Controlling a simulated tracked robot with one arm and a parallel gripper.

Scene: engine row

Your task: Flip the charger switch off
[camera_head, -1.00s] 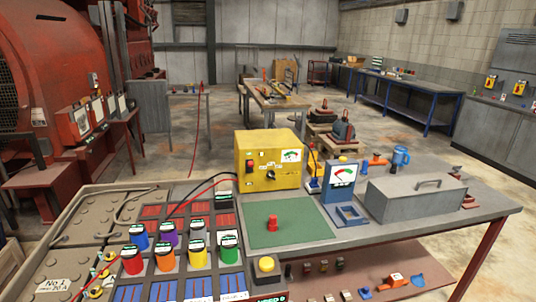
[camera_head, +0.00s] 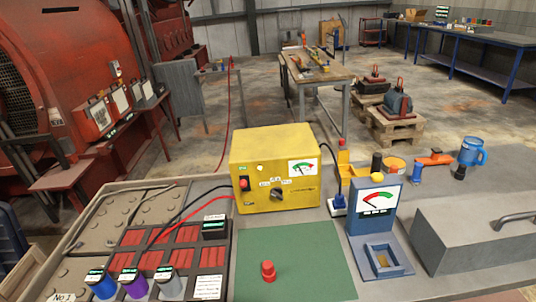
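The charger (camera_head: 250,146) is a yellow box at the back of the bench, left of the picture's middle. Which way the switch is tipped is too small to tell. A dark round knob (camera_head: 277,194) sits in the middle of the front, and a meter (camera_head: 302,168) with a red and green scale is at the upper right. Red and black cables run from its left side. My gripper is not in view.
In front of the charger lies a green mat (camera_head: 310,255) with a red peg (camera_head: 268,271). A blue-grey meter stand (camera_head: 375,222) and a grey toolbox (camera_head: 470,245) stand to the right. Coloured pots (camera_head: 135,283) are at lower left. The space above the mat is mostly clear.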

